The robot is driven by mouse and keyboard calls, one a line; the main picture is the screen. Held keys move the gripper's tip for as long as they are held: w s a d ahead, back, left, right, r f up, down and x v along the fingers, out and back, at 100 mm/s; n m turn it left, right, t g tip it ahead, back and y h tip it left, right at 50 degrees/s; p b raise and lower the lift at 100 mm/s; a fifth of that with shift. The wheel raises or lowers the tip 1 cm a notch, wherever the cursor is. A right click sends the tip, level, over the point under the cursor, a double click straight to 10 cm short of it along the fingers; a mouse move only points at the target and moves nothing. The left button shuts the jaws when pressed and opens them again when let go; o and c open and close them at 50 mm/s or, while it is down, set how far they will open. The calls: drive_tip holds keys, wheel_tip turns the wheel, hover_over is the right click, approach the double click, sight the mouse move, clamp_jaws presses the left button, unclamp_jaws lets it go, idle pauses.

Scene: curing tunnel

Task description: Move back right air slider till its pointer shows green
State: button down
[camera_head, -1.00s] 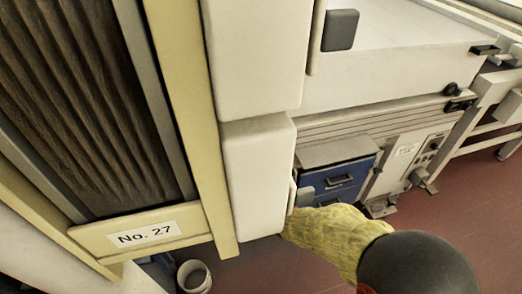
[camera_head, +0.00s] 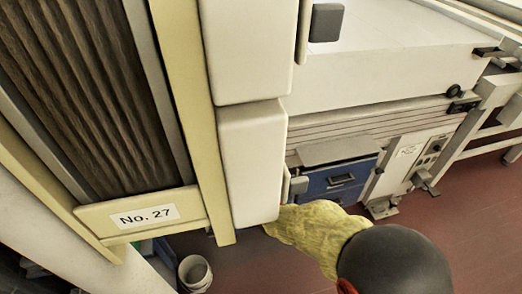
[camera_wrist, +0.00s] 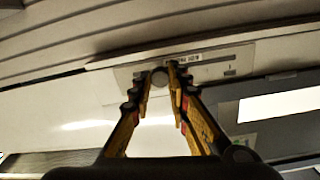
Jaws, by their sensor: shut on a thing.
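In the wrist view my gripper (camera_wrist: 159,73) has its two yellow-and-black fingers shut on a small round grey knob (camera_wrist: 159,78), which appears to be the air slider's knob. The knob sits in front of a pale plate (camera_wrist: 208,68) with a printed strip and a small dark mark at its right. I cannot make out the pointer or a green zone on the plate. In the head view my gripper is hidden behind the white cabinet front (camera_head: 252,165); only my yellow-sleeved arm shows below it.
A framed panel marked "No. 27" (camera_head: 144,216) stands at the left. A blue drawer unit (camera_head: 340,180) and a control panel (camera_head: 415,155) are beyond the arm. A white bucket (camera_head: 195,272) stands on the red floor. In the wrist view a dark grey housing (camera_wrist: 232,108) is at the right.

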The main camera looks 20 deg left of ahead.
drive_tip(key=c, duration=1.7)
unclamp_jaws()
drive_tip(key=shift+o, duration=0.2)
drive_tip(key=v, duration=1.2)
